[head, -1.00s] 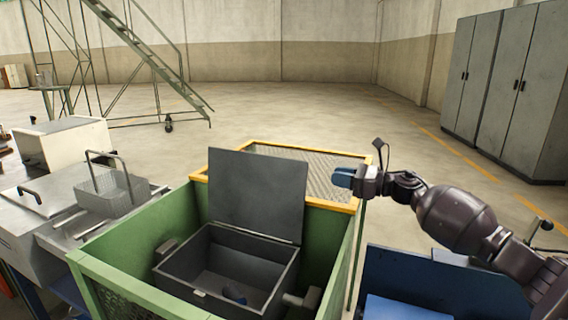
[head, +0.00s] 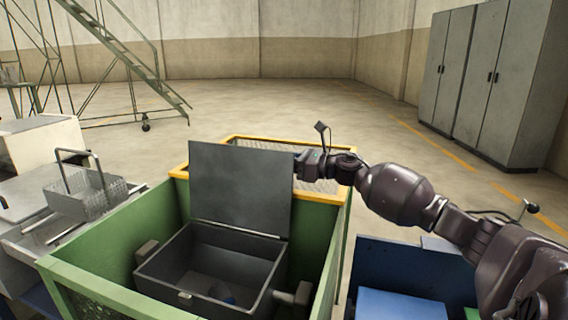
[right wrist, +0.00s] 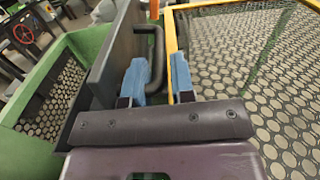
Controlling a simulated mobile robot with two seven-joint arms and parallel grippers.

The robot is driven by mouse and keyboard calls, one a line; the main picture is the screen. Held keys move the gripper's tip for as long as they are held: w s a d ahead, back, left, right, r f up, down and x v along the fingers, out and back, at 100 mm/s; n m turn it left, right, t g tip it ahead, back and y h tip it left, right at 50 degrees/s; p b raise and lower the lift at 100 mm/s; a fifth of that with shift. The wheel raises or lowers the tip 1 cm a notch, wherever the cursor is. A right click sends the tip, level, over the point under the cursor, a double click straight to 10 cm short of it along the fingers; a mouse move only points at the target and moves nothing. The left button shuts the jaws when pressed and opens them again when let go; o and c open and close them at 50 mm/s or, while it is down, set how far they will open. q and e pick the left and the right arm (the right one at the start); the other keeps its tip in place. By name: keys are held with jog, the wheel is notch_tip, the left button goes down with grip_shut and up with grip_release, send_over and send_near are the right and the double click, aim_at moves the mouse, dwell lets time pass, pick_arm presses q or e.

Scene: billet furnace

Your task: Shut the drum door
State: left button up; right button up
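The drum (head: 215,262) is a dark grey open box inside a green-walled enclosure. Its door (head: 240,188) is a flat grey panel standing up, nearly vertical, along the drum's far edge, so the drum is open. In the right wrist view the door (right wrist: 112,50) shows edge-on, with a dark bar handle (right wrist: 159,45) on its outer face. My right gripper (right wrist: 157,80) is open, its blue fingers on either side of the handle bar with a gap visible. In the head view its fingers are hidden behind the door. My left gripper is not in view.
Green walls (head: 105,222) surround the drum, with a yellow-railed mesh section (head: 320,187) behind the door. A wire basket (head: 88,193) sits on the left bench. A blue bin (head: 400,265) stands to the right.

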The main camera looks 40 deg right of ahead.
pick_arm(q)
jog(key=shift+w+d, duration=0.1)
pick_arm(e)
jog(key=shift+w+a, duration=0.1)
jog(key=shift+w, duration=0.1)
grip_shut()
